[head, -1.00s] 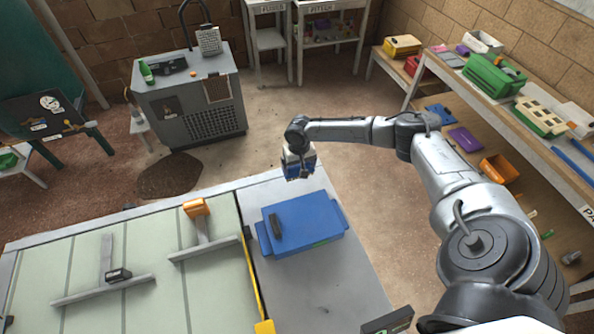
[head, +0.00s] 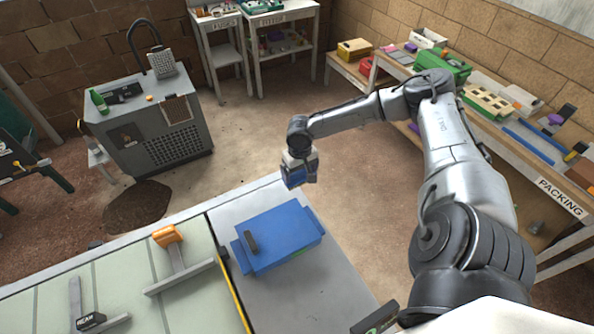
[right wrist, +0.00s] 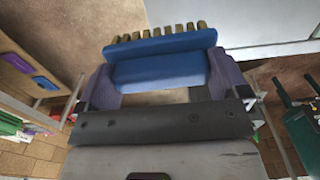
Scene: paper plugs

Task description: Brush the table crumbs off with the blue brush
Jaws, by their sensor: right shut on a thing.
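My right gripper (head: 300,175) is shut on the blue brush (right wrist: 160,52). In the right wrist view the brush lies across the fingers, with a row of tan bristle tufts along its far side. In the head view the brush is a small blue block below the gripper, just past the far right corner of the grey table (head: 335,288). How high it is above the table I cannot tell. I can make out no crumbs on the table. My left gripper is not in view.
A blue box (head: 285,232) with a dark handle stands on the grey table. A pale green board (head: 130,285) with grey T-shaped pieces lies to its left. A grey cabinet (head: 165,150) stands behind. The packing bench (head: 535,185) runs along the right. Open floor lies between.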

